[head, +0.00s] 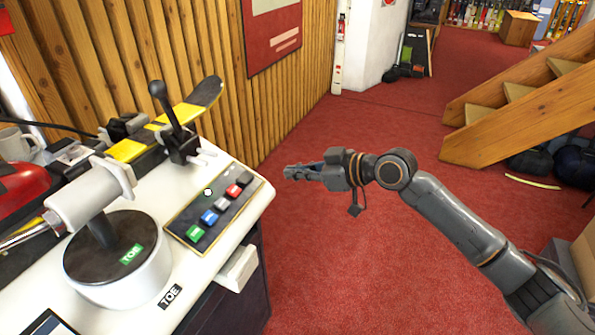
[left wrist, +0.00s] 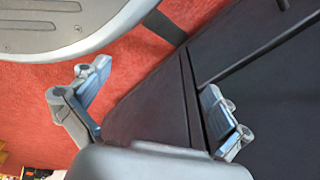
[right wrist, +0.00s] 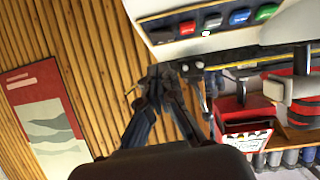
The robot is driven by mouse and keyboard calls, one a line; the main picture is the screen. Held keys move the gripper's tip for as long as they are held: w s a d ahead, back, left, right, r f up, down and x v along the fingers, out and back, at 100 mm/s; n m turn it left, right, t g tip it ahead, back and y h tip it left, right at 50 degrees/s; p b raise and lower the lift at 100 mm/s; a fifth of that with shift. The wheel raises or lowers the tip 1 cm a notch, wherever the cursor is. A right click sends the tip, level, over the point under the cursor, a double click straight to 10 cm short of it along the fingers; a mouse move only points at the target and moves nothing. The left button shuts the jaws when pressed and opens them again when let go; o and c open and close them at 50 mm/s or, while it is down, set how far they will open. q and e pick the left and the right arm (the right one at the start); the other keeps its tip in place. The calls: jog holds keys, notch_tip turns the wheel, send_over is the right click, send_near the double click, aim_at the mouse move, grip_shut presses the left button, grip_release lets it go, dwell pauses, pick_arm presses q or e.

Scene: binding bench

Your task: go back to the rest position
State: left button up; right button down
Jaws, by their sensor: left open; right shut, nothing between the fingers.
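My right gripper (head: 290,172) reaches in from the right in the head view, above the red floor and a little right of the bench corner. It is shut and empty. In the right wrist view its fingers (right wrist: 160,84) come together, with the panel and bench edge beyond them. My left gripper is outside the head view. In the left wrist view it is open (left wrist: 158,106), its fingers wide apart with nothing between them, in front of a dark panel and red floor.
The white bench (head: 262,196) holds a button panel (head: 214,208), a round TOE stand (head: 118,262), and a ski with a black lever (head: 168,108). A drawer-like white block (head: 238,268) juts from its front. Wooden stairs (head: 530,100) stand at right. Red floor between is clear.

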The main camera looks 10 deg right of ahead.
jog(key=shift+s+d+r, duration=0.1)
dwell(0.4)
